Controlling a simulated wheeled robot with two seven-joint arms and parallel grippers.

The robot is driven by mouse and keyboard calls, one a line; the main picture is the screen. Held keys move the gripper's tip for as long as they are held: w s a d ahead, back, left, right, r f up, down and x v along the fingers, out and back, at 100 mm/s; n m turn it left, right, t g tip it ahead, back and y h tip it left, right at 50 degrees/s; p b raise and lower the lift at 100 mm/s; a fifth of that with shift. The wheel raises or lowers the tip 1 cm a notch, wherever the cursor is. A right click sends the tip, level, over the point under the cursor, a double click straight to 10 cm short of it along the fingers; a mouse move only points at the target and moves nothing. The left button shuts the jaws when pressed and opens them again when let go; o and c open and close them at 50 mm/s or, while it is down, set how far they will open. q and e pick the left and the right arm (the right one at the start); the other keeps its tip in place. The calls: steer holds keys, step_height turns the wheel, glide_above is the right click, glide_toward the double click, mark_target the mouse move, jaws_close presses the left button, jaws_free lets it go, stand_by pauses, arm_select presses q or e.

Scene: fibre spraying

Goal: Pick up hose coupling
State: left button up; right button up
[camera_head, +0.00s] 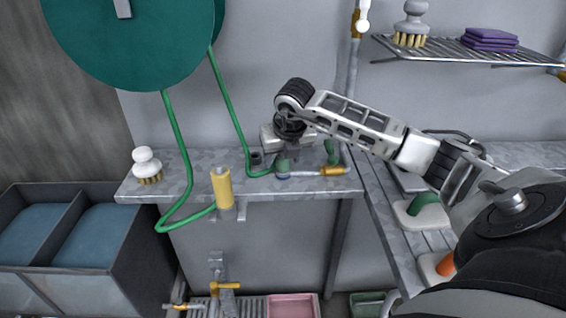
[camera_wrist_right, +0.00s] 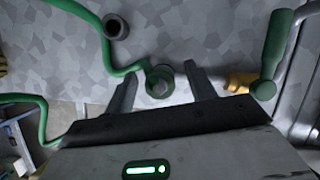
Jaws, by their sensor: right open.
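The hose coupling (camera_wrist_right: 160,84) is a short, round, dark green piece with a grey top, at the end of a green hose (camera_wrist_right: 138,66). In the right wrist view it lies between the two dark fingers of my right gripper (camera_wrist_right: 161,72), with a gap on each side. In the head view my right gripper (camera_head: 284,150) points down over the grey shelf (camera_head: 210,172), just above the coupling, and partly hides that area. The right gripper is open. My left gripper is not in view.
A spray lance with a brass part (camera_head: 333,171) and a green handle (camera_wrist_right: 270,52) lies right of the coupling. A dark ring (camera_wrist_right: 116,27) lies near the hose. A yellow cylinder (camera_head: 222,188) and a white brush (camera_head: 147,165) are further left. A wire shelf (camera_head: 455,50) hangs upper right.

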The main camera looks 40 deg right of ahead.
steer(key=c, duration=1.1)
steer(key=shift+o, duration=0.2)
steer(key=shift+r, duration=0.1)
